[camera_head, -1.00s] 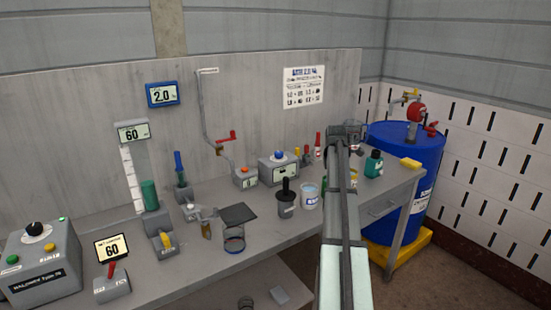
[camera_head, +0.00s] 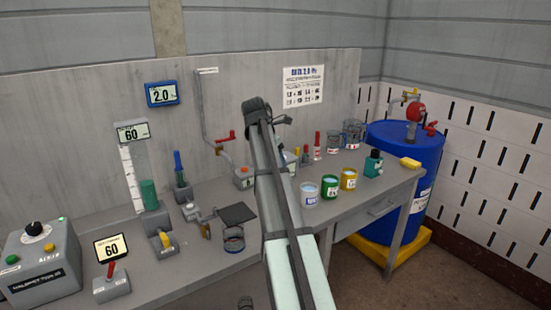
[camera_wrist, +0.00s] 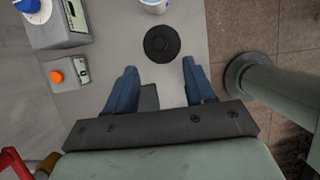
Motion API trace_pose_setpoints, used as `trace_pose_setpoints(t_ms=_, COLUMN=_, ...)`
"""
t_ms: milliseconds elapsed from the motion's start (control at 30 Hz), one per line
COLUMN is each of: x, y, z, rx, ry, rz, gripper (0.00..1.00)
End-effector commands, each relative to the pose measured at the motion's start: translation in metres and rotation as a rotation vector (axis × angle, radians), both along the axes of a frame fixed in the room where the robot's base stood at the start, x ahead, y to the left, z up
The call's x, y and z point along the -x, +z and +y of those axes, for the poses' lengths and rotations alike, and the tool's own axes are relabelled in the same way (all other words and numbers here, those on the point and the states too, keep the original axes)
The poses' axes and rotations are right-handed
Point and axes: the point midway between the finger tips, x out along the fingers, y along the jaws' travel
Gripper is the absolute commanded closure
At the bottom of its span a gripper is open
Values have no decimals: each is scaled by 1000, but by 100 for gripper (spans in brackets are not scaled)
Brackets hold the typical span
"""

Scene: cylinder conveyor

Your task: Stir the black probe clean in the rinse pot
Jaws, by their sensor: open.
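The black probe (camera_wrist: 162,43) shows from above in the wrist view as a round black top, just beyond my fingertips. My gripper (camera_wrist: 159,67) is open and empty, its two blue fingers apart on the near side of the probe. In the head view my arm hides the probe and its holder. A white pot with a blue label (camera_head: 309,194), likely the rinse pot, stands on the bench right of my arm. Its edge also shows at the top of the wrist view (camera_wrist: 154,5).
A green pot (camera_head: 330,187) and a yellow pot (camera_head: 349,179) stand right of the white pot. An orange-button box (camera_wrist: 68,74) and a blue-knob box (camera_wrist: 58,22) stand left of the probe. A dark flat plate (camera_head: 238,213) lies left of my arm.

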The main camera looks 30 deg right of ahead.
Motion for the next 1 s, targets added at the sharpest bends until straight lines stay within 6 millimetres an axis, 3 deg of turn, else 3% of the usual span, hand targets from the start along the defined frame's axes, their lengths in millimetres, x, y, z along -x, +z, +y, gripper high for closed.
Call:
trace_pose_setpoints(t_ms=600, x=1, y=-89, z=-37, rx=-2, ry=-2, rz=-1, gripper=46)
trace_pose_setpoints(t_ms=1000, x=0, y=-116, z=-49, rx=-1, ry=-1, rz=-2, gripper=46)
